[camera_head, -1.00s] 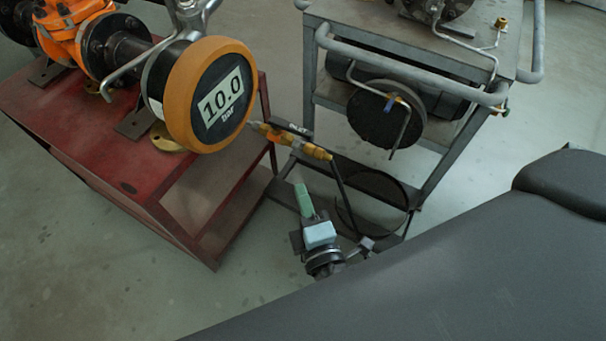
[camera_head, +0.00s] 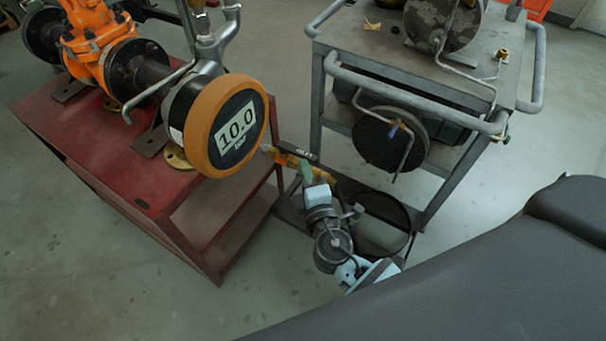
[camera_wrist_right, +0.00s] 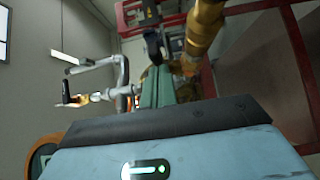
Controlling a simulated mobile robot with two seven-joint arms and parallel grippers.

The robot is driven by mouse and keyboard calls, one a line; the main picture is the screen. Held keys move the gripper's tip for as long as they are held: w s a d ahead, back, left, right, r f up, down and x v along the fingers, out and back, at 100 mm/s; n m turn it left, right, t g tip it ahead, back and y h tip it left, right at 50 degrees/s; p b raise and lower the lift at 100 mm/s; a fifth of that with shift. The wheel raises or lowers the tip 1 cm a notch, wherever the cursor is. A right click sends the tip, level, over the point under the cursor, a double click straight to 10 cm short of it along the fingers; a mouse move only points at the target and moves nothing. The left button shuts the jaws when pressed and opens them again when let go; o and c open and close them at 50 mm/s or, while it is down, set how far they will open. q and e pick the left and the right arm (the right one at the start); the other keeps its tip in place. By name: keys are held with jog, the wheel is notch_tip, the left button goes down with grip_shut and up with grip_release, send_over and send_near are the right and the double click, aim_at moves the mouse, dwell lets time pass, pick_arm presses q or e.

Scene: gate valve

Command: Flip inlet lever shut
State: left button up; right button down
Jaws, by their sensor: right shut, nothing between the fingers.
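The inlet lever is a small black handle (camera_head: 301,154) with pale lettering. It lies along a yellow-brass valve and hose fitting (camera_head: 272,154), just right of the round 10.0 bar gauge (camera_head: 236,135). My right gripper (camera_head: 306,172) has green fingers, shut and empty, at the near side of the fitting, just below the lever. I cannot tell whether they touch. In the right wrist view the green fingers (camera_wrist_right: 156,86) point at brass valve parts (camera_wrist_right: 203,35); a dark part (camera_wrist_right: 155,44) stands just beyond the tips. My left gripper is not in view.
Open floor (camera_head: 150,290) lies in front of the stand.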

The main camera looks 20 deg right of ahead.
aim_at(316, 161)
jog(key=d+n+y, duration=0.1)
jog(key=y, duration=0.1)
jog(key=w+d+n+y, duration=0.1)
jog(key=y, duration=0.1)
jog(key=shift+d+n+b, duration=0.2)
jog(key=shift+n+b, duration=0.1)
jog(key=shift+n, duration=0.1)
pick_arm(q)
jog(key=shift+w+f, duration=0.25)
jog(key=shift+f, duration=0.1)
pick_arm(e)
jog(key=shift+w+d+y, duration=0.3)
jog(key=shift+d, duration=0.2)
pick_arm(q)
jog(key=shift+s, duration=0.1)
pick_arm(e)
jog(key=shift+s, duration=0.1)
